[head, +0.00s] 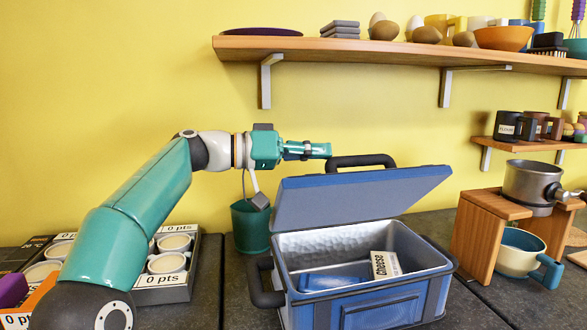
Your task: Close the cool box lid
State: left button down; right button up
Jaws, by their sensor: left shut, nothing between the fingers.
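The cool box (370,303) is blue and grey and stands on the dark counter at the middle. Its blue lid (362,194) is raised and leans back at a slant, with the grey inside walls in view. A pack labelled Cheese (385,265) and a blue flat item (330,281) lie inside. A dark handle shows behind the lid's top edge. My left gripper (325,150) is shut and empty. It appears level, just above the lid's upper left part; I cannot tell if it touches the lid or handle. My right gripper is not in view.
A wooden stand (480,238) with a metal pot (532,182) and a teal bowl is at right. A green bin (250,228) stands behind the box. A tray of white cups (170,288) is at left. A loaded shelf (400,52) hangs above.

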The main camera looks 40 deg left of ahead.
aim_at(350, 189)
pick_arm(q)
jog(key=s+d+f+m+b, duration=0.5)
jog(key=d+f+b, duration=0.3)
jog(key=b, duration=0.8)
jog(key=shift+s+f+m, duration=0.15)
jog(key=shift+f+m, duration=0.45)
jog(key=shift+f, duration=0.1)
jog(key=shift+r, duration=0.1)
